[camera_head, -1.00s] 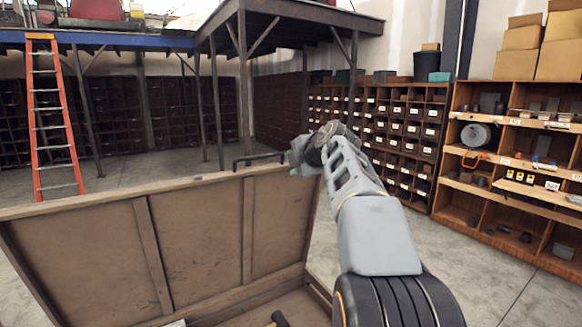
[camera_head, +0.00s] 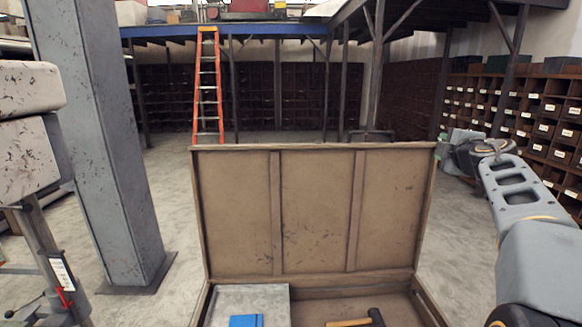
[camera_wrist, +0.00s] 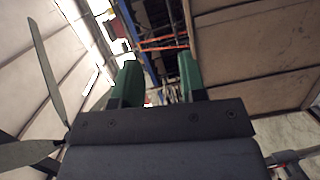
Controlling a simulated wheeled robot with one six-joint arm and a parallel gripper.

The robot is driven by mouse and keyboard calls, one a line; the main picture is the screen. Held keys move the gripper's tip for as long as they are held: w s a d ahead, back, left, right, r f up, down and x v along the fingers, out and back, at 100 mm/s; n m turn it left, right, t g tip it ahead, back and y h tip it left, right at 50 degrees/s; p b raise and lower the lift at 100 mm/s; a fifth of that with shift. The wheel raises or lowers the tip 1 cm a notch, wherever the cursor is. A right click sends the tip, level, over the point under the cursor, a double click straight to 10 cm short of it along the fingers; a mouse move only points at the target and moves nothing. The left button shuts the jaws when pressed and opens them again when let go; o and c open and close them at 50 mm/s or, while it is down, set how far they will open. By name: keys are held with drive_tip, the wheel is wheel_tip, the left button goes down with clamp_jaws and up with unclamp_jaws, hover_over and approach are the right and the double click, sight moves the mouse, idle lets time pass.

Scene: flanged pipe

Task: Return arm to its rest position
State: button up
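My arm (camera_head: 515,192) comes in from the lower right of the head view and reaches forward, to the right of an open wooden chest. My gripper (camera_head: 455,150) is at its far end, beside the right edge of the chest's raised lid (camera_head: 315,210), and small and partly hidden there. In the wrist view my gripper (camera_wrist: 158,75) shows two green fingers standing well apart with nothing between them. It is open and empty.
The chest holds a blue book (camera_head: 246,320) and a hammer (camera_head: 375,317). A grey pillar (camera_head: 105,150) stands on the left, beside a machine (camera_head: 28,150). An orange ladder (camera_head: 208,85) and shelving (camera_head: 530,110) stand behind. Bare floor lies around the chest.

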drive_tip(key=s+a+f+m+g+h, duration=0.1)
drive_tip(key=s+f+m+g+h, duration=0.25)
drive_tip(key=s+f+m, duration=0.35)
drive_tip(key=s+a+f+m+g+h, duration=0.15)
drive_tip(key=s+f+m+g, duration=0.3)
drive_tip(key=f+m, duration=0.45)
drive_tip(key=s+a+f+g+y+b, duration=0.1)
drive_tip(key=s+a+f+g+y, duration=0.1)
drive_tip(key=s+a+f, duration=0.5)
drive_tip(key=s+a+f+g+y+b, duration=0.1)
drive_tip(key=s+a+f+y, duration=0.4)
drive_tip(key=s+a+f, duration=0.3)
drive_tip(key=a, duration=0.4)
drive_tip(key=shift+a+f+n+g+y, duration=0.15)
drive_tip(key=shift+a+n+g+y, duration=0.15)
drive_tip(key=shift+a+g, duration=0.1)
drive_tip(key=shift+d, duration=0.1)
